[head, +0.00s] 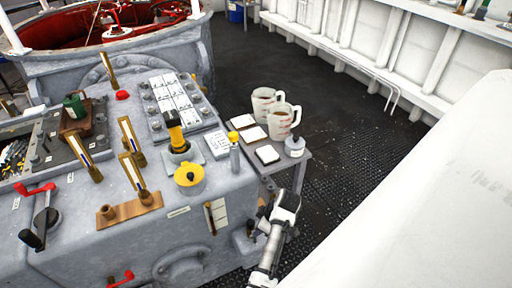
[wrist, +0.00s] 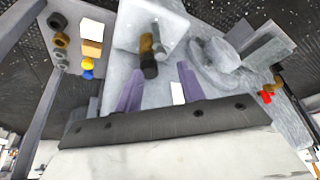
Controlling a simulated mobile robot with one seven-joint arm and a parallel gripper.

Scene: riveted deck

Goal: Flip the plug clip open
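I cannot identify the plug clip with certainty. In the wrist view, a brass-and-black plug-like part (wrist: 147,55) stands out from a pale panel (wrist: 172,22), with a small grey piece (wrist: 158,38) close beside it. These lie ahead of my fingertips, apart from them. My gripper (wrist: 160,88) has its two purple-grey fingers spread, with nothing held between them. In the head view, my gripper (head: 262,215) is beside the right end of the grey console, partly hidden by my wrist. A brass-and-dark rod (head: 210,217) on a pale plate is on the console's front face.
The grey console (head: 178,225) carries brass levers, a yellow round cap (head: 189,179) and red-handled cranks. A small side table (head: 265,165) holds two measuring jugs (head: 280,121) behind my gripper. A white surface (head: 420,190) fills the right. Dark floor lies between.

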